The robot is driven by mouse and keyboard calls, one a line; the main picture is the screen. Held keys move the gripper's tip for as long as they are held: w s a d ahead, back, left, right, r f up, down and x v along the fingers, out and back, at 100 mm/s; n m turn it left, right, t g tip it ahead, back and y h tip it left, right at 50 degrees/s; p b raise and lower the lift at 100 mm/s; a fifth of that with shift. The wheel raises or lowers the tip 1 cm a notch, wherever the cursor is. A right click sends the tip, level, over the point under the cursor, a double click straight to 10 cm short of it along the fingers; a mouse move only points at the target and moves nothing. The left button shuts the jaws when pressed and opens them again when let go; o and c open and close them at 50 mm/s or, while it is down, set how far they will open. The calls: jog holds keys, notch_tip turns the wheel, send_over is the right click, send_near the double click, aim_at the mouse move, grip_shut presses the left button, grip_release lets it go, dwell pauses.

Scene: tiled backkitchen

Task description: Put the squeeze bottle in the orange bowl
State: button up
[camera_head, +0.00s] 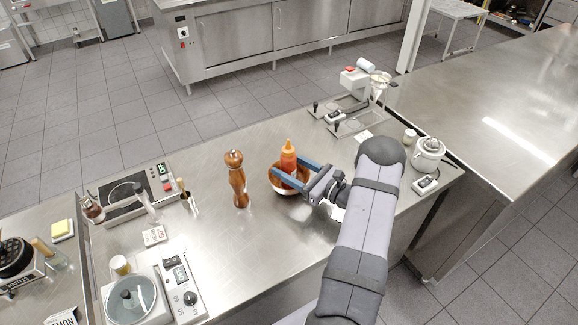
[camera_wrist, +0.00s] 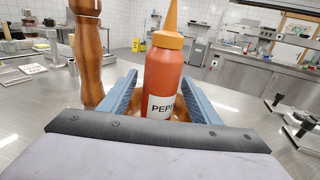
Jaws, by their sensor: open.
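The orange squeeze bottle (camera_head: 288,158) stands upright and appears to be inside the rim of the orange-brown bowl (camera_head: 273,184). Its base is hidden by my finger and the bowl. In the wrist view the bottle (camera_wrist: 163,75), with a partly covered white label, is between my two blue fingers, with gaps visible on both sides. My gripper (camera_head: 287,165) is open around the lower part of the bottle, with its fingers over the bowl. The bowl shows only as small orange-brown patches beside the bottle in the wrist view.
A tall wooden pepper mill (camera_head: 237,180) stands just left of the bowl. The steel counter between is mostly clear.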

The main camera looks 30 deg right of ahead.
jog(key=shift+r, duration=0.2)
